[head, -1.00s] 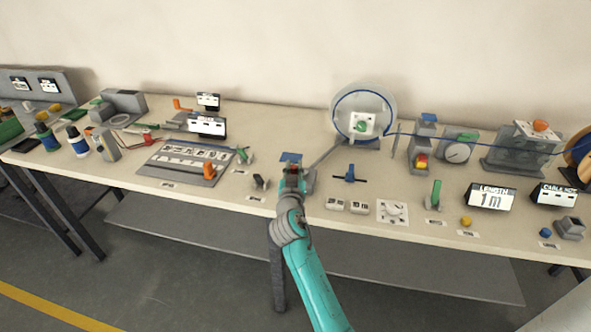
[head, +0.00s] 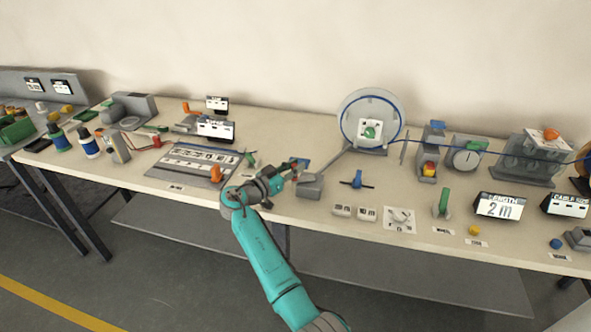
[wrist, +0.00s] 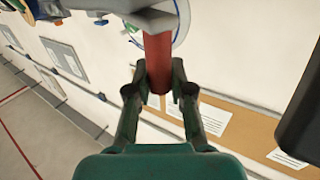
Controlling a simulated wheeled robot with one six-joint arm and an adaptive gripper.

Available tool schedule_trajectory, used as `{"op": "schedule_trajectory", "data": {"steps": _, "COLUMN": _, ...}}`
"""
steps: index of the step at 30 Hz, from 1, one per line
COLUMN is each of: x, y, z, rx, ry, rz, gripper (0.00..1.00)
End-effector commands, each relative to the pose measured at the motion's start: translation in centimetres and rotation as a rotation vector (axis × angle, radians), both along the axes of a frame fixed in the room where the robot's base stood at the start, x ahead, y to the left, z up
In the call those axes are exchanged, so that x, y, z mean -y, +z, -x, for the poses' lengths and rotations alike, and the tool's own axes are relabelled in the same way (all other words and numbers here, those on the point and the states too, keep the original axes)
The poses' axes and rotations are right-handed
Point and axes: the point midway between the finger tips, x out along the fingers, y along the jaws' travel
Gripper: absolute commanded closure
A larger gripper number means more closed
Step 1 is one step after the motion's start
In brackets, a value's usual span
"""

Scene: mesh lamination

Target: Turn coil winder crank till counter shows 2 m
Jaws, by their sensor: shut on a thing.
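The length counter (head: 499,207) reads "2 m" in the head view. The coil winder is a clear disc with a blue rim (head: 343,112), standing at the back with a grey bar running down from it toward the front left. My gripper (head: 290,174) is near the lower end of this bar, above the table's front part. In the wrist view, my gripper (wrist: 158,88) is shut on an upright red crank handle (wrist: 158,58), with one finger on each side. A grey crank arm (wrist: 150,19) crosses the handle's far end. Blue cable leads right from the disc.
A grey board (head: 175,172) with an orange knob lies to the left. The table's front edge is close below.

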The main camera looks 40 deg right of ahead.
Motion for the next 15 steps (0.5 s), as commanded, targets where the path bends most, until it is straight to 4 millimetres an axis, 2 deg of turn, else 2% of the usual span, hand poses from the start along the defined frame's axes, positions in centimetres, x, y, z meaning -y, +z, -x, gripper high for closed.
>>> {"op": "schedule_trajectory", "data": {"steps": 15, "x": 0.39, "y": -0.13, "z": -0.52, "rx": -0.002, "ry": -0.126, "rz": -0.002, "gripper": 1.00}}
